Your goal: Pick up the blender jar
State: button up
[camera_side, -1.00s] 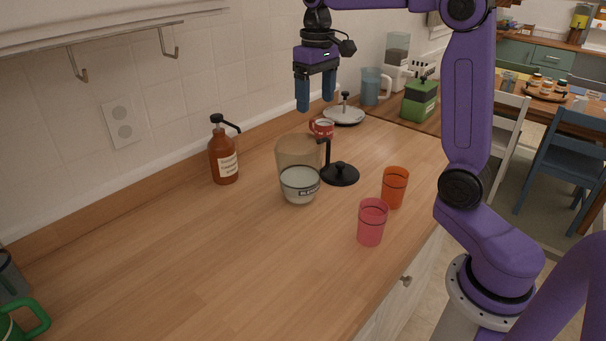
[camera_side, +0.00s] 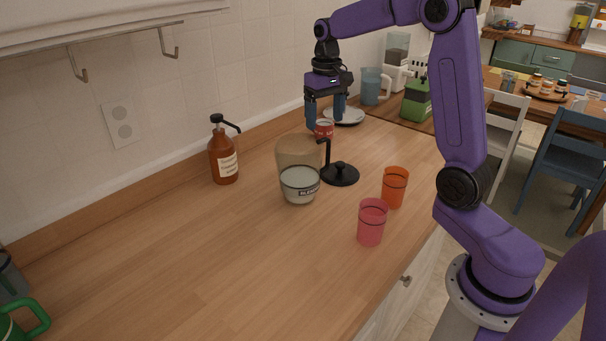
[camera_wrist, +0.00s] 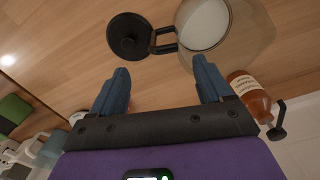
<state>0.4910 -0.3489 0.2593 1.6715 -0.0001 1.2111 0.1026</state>
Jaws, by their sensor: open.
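The blender jar (camera_side: 298,172) is clear with a dark band, a "BLEN…" label, pale contents and a black handle. It stands upright on the wooden counter. In the wrist view the jar (camera_wrist: 205,25) is at the top right, seen from above, with its handle (camera_wrist: 165,40) pointing left. A black round piece with a knob (camera_side: 340,173) lies beside it, also visible in the wrist view (camera_wrist: 128,37). My gripper (camera_side: 326,112) is open and empty, above and behind the jar, by the red mug. Its blue fingers (camera_wrist: 162,72) point toward the handle side, apart from it.
A brown pump bottle (camera_side: 223,158) stands left of the jar. An orange cup (camera_side: 395,187) and a pink cup (camera_side: 370,222) stand at the front right. The red mug (camera_side: 324,129) is below my fingers.

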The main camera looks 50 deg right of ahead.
aim_at(323, 142)
notch_tip(323, 142, down, 3)
jog(key=shift+r, duration=0.15)
jog(key=shift+s+a+f, duration=0.15)
jog(key=shift+a+f, duration=0.05)
jog(key=shift+f, duration=1.15)
jog(key=shift+s+a+f, duration=0.1)
jog(key=shift+a+f, duration=0.05)
jog(key=shift+f, duration=1.15)
jog(key=shift+r, duration=0.1)
grip_shut()
